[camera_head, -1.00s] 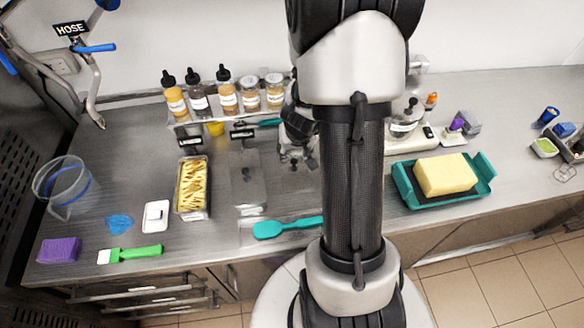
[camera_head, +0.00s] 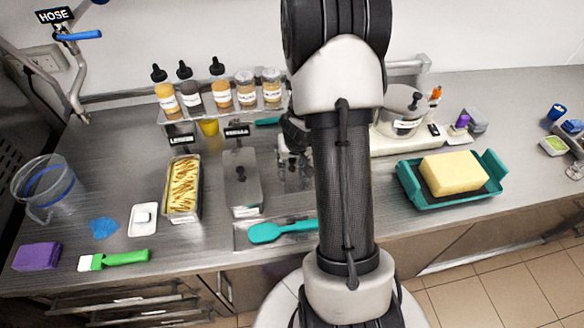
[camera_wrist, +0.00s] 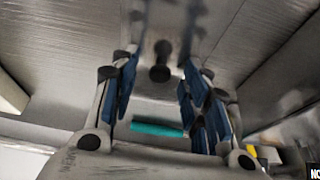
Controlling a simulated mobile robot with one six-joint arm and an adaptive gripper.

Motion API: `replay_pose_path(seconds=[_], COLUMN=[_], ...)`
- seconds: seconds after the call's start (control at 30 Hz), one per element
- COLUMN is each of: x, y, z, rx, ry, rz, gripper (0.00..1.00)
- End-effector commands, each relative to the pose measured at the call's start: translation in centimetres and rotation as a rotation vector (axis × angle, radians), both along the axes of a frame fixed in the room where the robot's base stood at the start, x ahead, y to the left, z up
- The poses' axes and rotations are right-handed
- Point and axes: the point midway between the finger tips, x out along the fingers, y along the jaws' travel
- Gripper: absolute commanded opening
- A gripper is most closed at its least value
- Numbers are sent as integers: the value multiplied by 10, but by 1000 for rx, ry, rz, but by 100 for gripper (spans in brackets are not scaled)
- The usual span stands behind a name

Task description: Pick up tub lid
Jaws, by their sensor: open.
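The tub lid is a flat grey metal lid with a black knob. In the wrist view the black knob (camera_wrist: 160,66) stands between my gripper's blue-padded fingers (camera_wrist: 160,85), which are spread apart and hold nothing. In the head view my gripper (camera_head: 295,152) is partly hidden by my arm, just right of a covered metal tub (camera_head: 242,188) with its own black knob. A grey metal surface shows below my gripper there, but my arm hides most of it. I cannot tell whether the fingers touch the knob.
An open tub of yellow food (camera_head: 183,190) stands to the left. A teal spatula (camera_head: 268,233) lies in front. A shelf of bottles (camera_head: 220,90) is behind. A teal tray with a yellow block (camera_head: 455,172) is right of my arm. Bare counter lies between several small items.

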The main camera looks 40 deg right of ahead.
Motion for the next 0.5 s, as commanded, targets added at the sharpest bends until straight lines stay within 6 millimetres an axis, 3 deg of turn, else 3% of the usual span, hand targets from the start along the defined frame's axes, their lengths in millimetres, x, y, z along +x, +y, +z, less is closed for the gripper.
replay_pose_path(seconds=[0.13,0.5], x=[0,0], y=[0,0], z=[1,1], rx=[0,0], ry=[0,0], rz=[0,-1], gripper=[42,17])
